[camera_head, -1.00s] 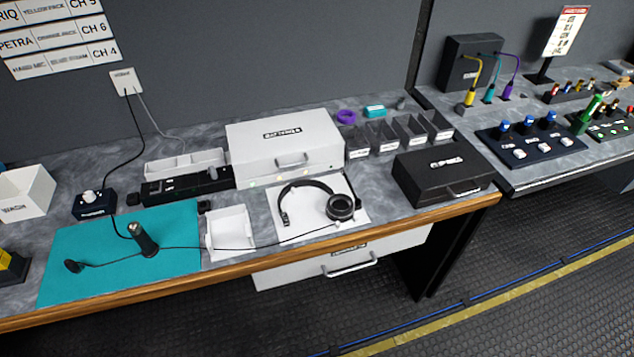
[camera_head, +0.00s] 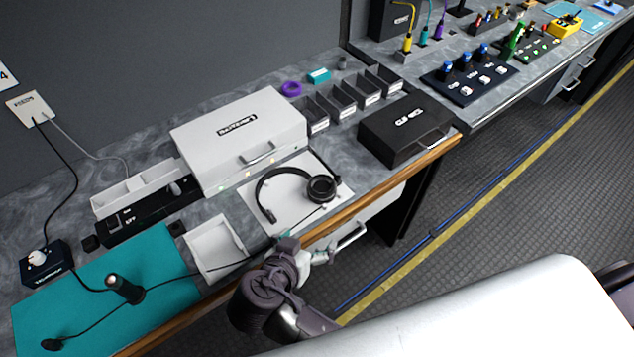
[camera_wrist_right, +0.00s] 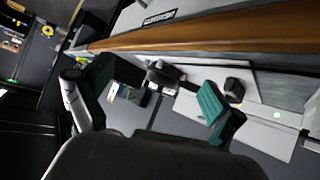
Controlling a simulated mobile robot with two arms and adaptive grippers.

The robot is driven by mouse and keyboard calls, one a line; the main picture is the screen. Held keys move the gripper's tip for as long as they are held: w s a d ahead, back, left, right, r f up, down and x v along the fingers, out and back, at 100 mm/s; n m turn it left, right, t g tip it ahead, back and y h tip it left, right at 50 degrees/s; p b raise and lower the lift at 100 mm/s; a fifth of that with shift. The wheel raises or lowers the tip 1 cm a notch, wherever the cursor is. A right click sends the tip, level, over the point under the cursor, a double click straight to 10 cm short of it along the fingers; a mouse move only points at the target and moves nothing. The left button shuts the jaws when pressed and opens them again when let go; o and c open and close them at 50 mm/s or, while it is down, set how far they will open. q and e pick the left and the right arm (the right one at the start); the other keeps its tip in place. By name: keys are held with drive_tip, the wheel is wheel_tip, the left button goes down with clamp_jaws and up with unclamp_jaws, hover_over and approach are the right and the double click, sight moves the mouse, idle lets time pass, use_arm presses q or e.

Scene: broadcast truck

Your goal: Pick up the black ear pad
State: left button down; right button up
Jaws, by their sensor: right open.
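The headset (camera_head: 268,187) lies on a white mat (camera_head: 283,218) near the table's front edge. Its round black ear pad (camera_head: 322,188) sits on the ear cup at the right end of the headband. A dark round part, probably this ear cup, shows between the fingers in the right wrist view (camera_wrist_right: 162,75). My right gripper (camera_head: 289,243) is at the table's front edge, nearer to me than the headset and apart from it. Its teal-tipped fingers stand open and empty in the right wrist view (camera_wrist_right: 158,92). My left gripper is not in view.
A white tray (camera_head: 216,272) stands left of the headset, and a white case (camera_head: 245,150) behind it. A black case (camera_head: 375,135) stands to the right. A cable runs from the microphone on the teal mat (camera_head: 75,310) toward my right gripper. A wooden edge (camera_head: 385,180) borders the table.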

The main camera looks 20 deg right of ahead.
drive_tip(key=a+r, duration=0.1)
drive_tip(key=w+a+r+m+t+h, duration=0.1)
drive_tip(key=w+r+t, duration=0.1)
drive_tip(key=r, duration=0.1)
drive_tip(key=shift+a, duration=0.4)
drive_tip(key=p, duration=0.2)
approach(317, 193)
drive_tip(key=x, duration=0.4)
drive_tip(key=shift+w+d+f, duration=0.1)
drive_tip(key=shift+d+f, duration=0.05)
drive_tip(key=shift+f, duration=0.05)
drive_tip(key=p+x, duration=0.1)
drive_tip(key=x, duration=0.1)
drive_tip(key=p+x, duration=0.2)
drive_tip(key=shift+w+d, duration=0.3)
drive_tip(key=shift+w, duration=0.05)
drive_tip(key=shift+w+d+f, duration=0.15)
drive_tip(key=shift+w+f, duration=0.05)
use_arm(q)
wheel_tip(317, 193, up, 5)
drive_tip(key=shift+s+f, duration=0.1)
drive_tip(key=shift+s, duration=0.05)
use_arm(e)
drive_tip(key=c, duration=0.9)
